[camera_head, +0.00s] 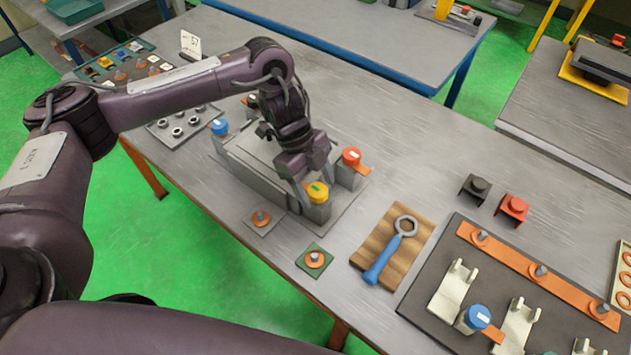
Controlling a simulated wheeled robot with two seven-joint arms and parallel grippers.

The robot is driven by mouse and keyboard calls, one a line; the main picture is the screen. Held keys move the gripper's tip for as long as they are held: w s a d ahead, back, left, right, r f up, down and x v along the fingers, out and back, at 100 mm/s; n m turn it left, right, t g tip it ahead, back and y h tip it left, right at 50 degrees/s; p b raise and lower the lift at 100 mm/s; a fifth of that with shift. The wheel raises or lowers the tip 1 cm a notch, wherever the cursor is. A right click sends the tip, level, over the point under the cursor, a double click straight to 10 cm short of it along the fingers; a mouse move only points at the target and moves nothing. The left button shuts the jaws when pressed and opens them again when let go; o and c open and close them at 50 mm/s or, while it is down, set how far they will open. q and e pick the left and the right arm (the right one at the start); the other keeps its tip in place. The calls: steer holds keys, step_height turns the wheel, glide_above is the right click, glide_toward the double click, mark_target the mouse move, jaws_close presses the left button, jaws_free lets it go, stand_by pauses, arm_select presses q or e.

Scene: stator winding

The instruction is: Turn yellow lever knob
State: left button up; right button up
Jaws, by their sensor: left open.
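The yellow lever knob (318,192) sits on a grey post at the front right corner of a grey fixture (247,172). My left gripper (308,190) reaches down over the fixture, with its fingers around or right beside the yellow knob. It is open; I cannot tell whether a finger touches the knob. A red knob (351,156) with an orange lever stands just right of the gripper. A blue knob (219,127) stands at the fixture's left back corner. My right gripper is not in view.
A blue-handled ring wrench (391,250) lies on a wooden block (366,248) to the right. A dark board (420,297) with metal brackets and another blue knob (477,317) fills the right front.

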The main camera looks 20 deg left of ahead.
arm_select(q)
steer(key=c, duration=0.9)
steer(key=shift+c, duration=0.4)
